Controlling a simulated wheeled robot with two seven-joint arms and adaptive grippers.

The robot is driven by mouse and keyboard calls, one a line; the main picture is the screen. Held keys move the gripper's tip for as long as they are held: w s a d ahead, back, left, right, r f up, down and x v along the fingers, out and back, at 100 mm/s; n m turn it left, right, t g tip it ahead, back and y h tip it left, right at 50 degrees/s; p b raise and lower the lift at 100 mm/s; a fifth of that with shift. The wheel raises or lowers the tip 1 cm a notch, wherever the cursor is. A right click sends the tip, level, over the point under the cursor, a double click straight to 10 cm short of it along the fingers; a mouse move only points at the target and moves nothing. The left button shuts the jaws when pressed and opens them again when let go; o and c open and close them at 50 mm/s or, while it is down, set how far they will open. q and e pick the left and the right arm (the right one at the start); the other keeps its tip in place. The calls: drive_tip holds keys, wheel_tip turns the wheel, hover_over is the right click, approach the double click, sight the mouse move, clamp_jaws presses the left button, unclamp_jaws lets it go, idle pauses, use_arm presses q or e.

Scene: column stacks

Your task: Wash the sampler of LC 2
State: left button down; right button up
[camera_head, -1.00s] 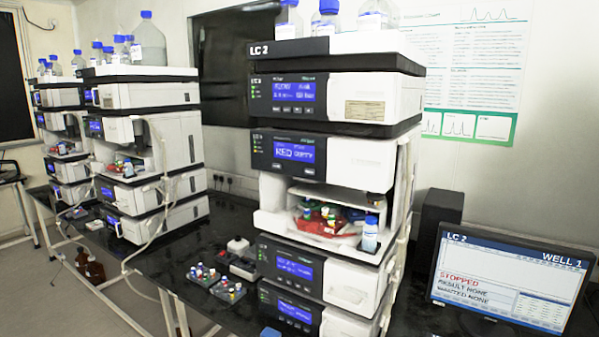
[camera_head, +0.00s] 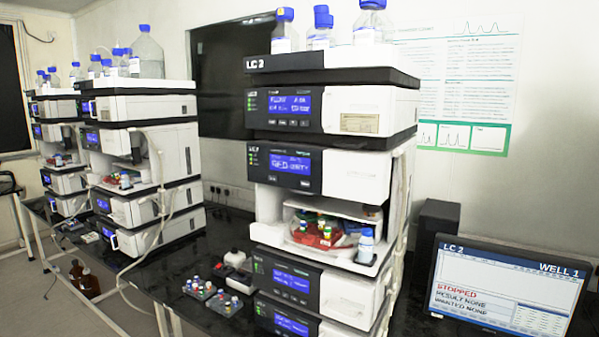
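The LC 2 stack (camera_head: 352,110) stands right of centre on the black bench, with its name on the top tray. Its sampler (camera_head: 300,165) is the module with an open bay in the middle of the stack. The sampler's display (camera_head: 290,163) is lit blue; its small text is hard to read. In the bay lies a red tray (camera_head: 312,238) with several coloured-cap vials. A small bottle with a blue cap (camera_head: 366,245) stands at the bay's right front. Neither of my grippers is in view.
A monitor (camera_head: 510,287) at the right reads LC 2, WELL 1, STOPPED, RESULT NONE, WANTED NONE. Two vial racks (camera_head: 225,304) and a small white-topped device (camera_head: 235,258) sit on the bench left of the stack. Other stacks (camera_head: 150,150) stand further left.

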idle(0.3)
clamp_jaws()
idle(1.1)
